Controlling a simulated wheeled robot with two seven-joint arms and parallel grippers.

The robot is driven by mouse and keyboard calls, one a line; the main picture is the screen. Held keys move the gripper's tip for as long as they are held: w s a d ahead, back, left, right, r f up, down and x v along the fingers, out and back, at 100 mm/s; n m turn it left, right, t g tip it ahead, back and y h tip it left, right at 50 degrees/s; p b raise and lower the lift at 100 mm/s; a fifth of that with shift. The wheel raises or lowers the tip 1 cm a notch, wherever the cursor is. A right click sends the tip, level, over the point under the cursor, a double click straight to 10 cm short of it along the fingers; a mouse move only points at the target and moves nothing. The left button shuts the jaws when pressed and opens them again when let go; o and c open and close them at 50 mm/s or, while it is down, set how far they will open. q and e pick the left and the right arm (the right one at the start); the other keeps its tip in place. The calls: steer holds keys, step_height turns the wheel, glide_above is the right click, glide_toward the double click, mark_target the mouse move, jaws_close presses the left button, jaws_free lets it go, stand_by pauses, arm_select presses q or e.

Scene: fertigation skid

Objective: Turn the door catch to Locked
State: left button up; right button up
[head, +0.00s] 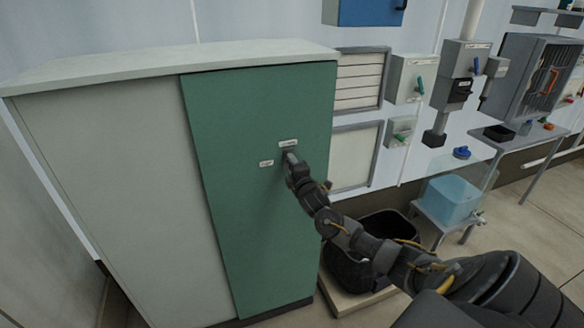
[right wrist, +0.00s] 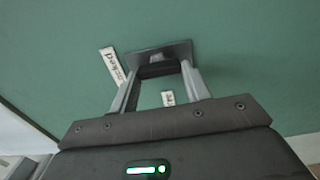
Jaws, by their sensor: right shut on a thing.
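The green cabinet door (head: 240,220) is closed flush beside a pale panel. The door catch is a dark grey plate (right wrist: 165,52) with a dark turning piece between my fingertips in the right wrist view. My right gripper (head: 289,156) is at the catch and shut on it; it also shows in the right wrist view (right wrist: 158,75). One white label (right wrist: 113,66), ending in "ked", is beside the catch. A second label (right wrist: 168,98) is partly hidden between the fingers. In the head view my gripper covers the catch, so its exact angle is unclear. My left gripper is out of view.
A black bin (head: 345,270) stands on a low platform right of the cabinet, below my right arm. A blue tank (head: 450,198) sits on a stand farther right. Wall boxes with levers (head: 412,80) hang behind. The cabinet's front left is clear.

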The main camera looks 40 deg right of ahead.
stand_by(0.3)
steer(key=o, duration=1)
steer(key=b+v, duration=0.3)
steer(key=v, duration=0.7)
steer(key=shift+s, duration=0.35)
steer(key=shift+a, duration=0.2)
